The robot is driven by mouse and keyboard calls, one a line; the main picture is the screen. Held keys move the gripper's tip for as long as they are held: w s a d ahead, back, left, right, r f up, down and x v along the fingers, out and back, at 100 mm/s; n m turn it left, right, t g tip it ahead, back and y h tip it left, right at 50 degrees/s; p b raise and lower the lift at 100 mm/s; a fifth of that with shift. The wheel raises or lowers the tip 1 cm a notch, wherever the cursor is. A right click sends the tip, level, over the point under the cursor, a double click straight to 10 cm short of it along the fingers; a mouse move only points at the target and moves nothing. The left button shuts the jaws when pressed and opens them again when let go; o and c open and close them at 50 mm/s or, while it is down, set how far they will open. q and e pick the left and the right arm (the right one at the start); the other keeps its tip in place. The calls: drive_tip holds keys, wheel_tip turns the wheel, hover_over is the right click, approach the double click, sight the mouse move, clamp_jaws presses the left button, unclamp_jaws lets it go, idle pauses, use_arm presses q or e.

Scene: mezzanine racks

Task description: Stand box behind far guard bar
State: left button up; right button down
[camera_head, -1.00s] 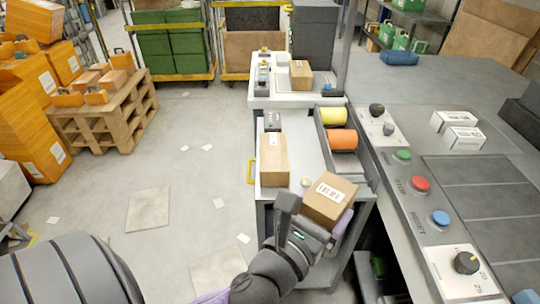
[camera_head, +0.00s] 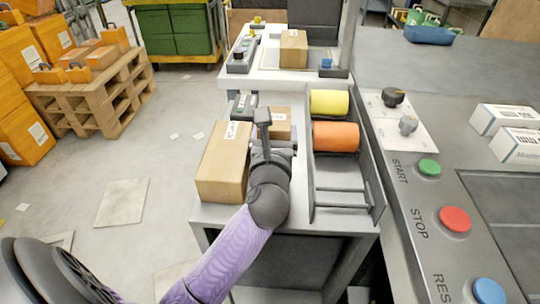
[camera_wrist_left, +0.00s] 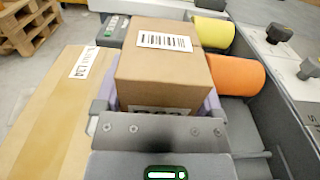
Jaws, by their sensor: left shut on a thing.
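My left gripper (camera_head: 272,143) is shut on a small brown cardboard box (camera_head: 281,124) with a white barcode label. In the left wrist view the box (camera_wrist_left: 165,75) sits between the two fingers, its label on top. In the head view my gripper hides much of it. It is above the white cart top, left of the grey trough (camera_head: 366,180). Two thin grey bars cross the near part of the trough; the farther one (camera_head: 343,190) may be the far guard bar, but I cannot be sure. My right gripper is not in view.
A longer brown box (camera_head: 223,160) stands close on the left of my gripper. A yellow roll (camera_head: 329,102) and an orange roll (camera_head: 335,136) lie in the trough. A control panel with a red button (camera_head: 455,219) is at right. Another box (camera_head: 293,48) stands farther back.

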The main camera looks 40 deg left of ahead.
use_arm(q)
wheel_tip(320, 180, down, 4)
drive_tip(key=shift+r+b, duration=0.1)
drive_tip(key=shift+b, duration=0.95)
drive_tip(key=shift+r, duration=0.1)
drive_tip(key=o, duration=1.1)
drive_tip(key=shift+c, duration=0.2)
drive_tip(key=shift+o, duration=0.3)
